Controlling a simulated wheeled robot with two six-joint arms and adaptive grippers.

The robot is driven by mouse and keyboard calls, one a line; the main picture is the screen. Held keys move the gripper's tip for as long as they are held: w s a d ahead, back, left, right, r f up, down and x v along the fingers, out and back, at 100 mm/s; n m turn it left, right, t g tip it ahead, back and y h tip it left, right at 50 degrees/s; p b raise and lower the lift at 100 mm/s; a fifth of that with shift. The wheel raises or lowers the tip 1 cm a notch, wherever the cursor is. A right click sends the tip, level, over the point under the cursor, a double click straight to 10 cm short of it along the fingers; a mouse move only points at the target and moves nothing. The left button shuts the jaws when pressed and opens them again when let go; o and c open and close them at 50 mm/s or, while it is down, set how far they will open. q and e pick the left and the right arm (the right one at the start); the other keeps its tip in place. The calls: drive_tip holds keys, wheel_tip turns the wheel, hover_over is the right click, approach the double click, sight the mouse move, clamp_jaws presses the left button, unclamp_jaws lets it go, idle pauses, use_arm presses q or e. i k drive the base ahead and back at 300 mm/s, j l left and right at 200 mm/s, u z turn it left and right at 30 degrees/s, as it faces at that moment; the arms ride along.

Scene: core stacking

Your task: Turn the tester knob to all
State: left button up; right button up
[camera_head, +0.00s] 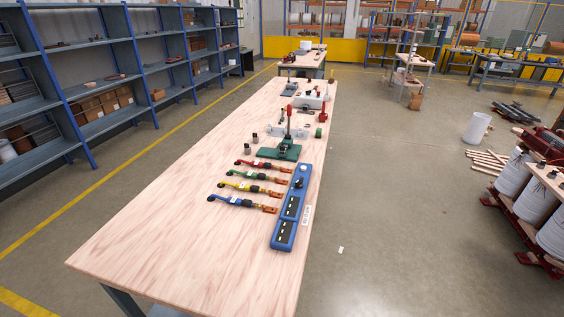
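A long blue tester (284,228) lies along the right edge of the wooden table. It has dark panels along its face. A small dark round part (299,183), which looks like the knob, sits near its far end, below a white round spot (304,169). The knob's setting and any labels are too small to read. Neither of my grippers shows in the head view.
Red, green, yellow and blue clamp-like leads (238,201) lie left of the tester. A green press-like tool (280,152) stands behind them. The table's near part (180,255) is clear. Shelves (105,85) line the left; open floor (390,200) lies right.

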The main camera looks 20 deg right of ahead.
sight(298, 183)
drive_tip(key=i+l+u, duration=0.1)
drive_tip(key=l+u, duration=0.25)
drive_tip(key=l, duration=0.4)
drive_tip(key=l+u, duration=0.3)
drive_tip(key=l, duration=0.4)
drive_tip(key=l+u, duration=0.35)
drive_tip(key=l, duration=0.4)
drive_tip(key=k+l+u, duration=0.3)
drive_tip(key=l, duration=0.4)
drive_tip(key=i+l, duration=0.05)
drive_tip(key=i, duration=0.05)
